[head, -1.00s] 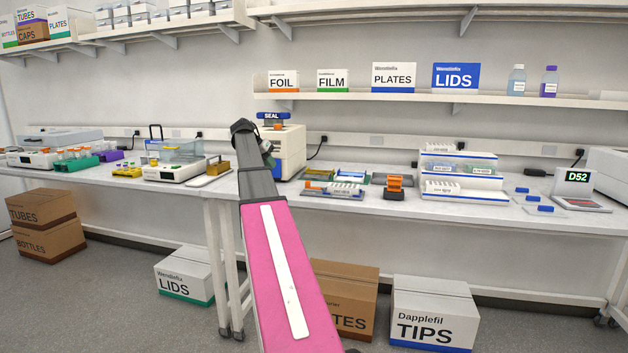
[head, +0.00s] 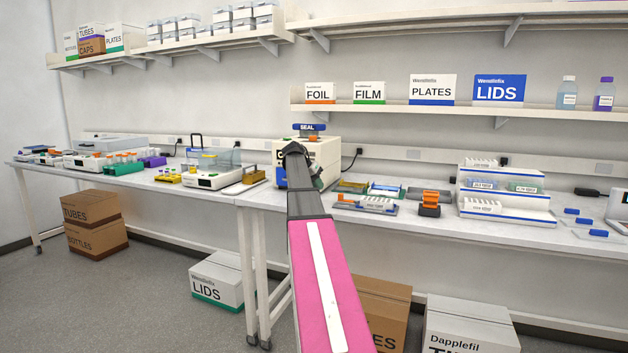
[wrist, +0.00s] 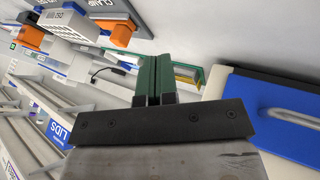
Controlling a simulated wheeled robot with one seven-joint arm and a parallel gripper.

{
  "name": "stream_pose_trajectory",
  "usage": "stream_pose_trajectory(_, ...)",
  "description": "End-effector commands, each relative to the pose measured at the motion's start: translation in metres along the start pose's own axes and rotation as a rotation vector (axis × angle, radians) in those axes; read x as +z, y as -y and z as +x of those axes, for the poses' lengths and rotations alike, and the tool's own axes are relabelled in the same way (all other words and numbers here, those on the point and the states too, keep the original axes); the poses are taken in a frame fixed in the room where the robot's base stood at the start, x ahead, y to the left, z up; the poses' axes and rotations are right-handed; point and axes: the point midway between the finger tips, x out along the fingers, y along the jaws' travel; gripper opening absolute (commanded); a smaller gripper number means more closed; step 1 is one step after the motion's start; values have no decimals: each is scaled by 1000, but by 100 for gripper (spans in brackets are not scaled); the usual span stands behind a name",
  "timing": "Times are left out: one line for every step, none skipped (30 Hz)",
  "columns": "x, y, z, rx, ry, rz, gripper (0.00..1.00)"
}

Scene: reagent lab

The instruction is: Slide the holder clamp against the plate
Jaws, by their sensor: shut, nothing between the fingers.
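The clamp holder (head: 362,208) is a grey tray on the bench in the head view. Its orange clamp (head: 344,198) is at the left end, and a white plate (head: 378,202) lies to the right. In the wrist view, the orange clamp (wrist: 121,33) sits on the grey base beside a "CLAMP" label, with a visible gap to the plate (wrist: 70,23). My gripper (wrist: 153,75) has green fingers closed together and empty, apart from the holder. In the head view my arm hides the fingers.
The white sealer (head: 322,154) with a blue SEAL sign stands behind my arm. Another orange device (head: 430,202) and a tiered rack (head: 508,203) stand right of the holder. Coloured trays (head: 385,189) lie behind it. A narrow bench strip in front is clear.

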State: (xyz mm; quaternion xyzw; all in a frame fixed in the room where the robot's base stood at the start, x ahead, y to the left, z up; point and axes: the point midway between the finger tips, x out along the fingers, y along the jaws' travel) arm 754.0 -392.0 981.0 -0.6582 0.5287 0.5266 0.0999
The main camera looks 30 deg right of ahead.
Motion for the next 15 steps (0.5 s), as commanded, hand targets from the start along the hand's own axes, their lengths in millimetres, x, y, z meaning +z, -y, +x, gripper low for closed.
stream_pose_trajectory(0,0,11,1,1,0,0)
stream_pose_trajectory(0,-1,16,1,1,0,0)
stream_pose_trajectory(0,-1,24,2,2,0,0)
stream_pose_trajectory(0,-1,30,2,2,0,0)
stream_pose_trajectory(0,-1,35,1,1,0,0)
stream_pose_trajectory(0,0,41,1,1,0,0)
stream_pose_trajectory(1,-6,43,1,0,2,0)
stream_pose_trajectory(1,-12,44,1,0,2,0)
stream_pose_trajectory(1,-17,47,1,0,1,0)
stream_pose_trajectory(1,-20,48,1,0,2,0)
stream_pose_trajectory(1,-23,50,1,0,2,0)
stream_pose_trajectory(1,-26,52,1,0,2,0)
stream_pose_trajectory(1,-28,53,0,0,1,0)
stream_pose_trajectory(1,-30,54,0,0,1,0)
stream_pose_trajectory(0,-32,55,0,-1,1,0)
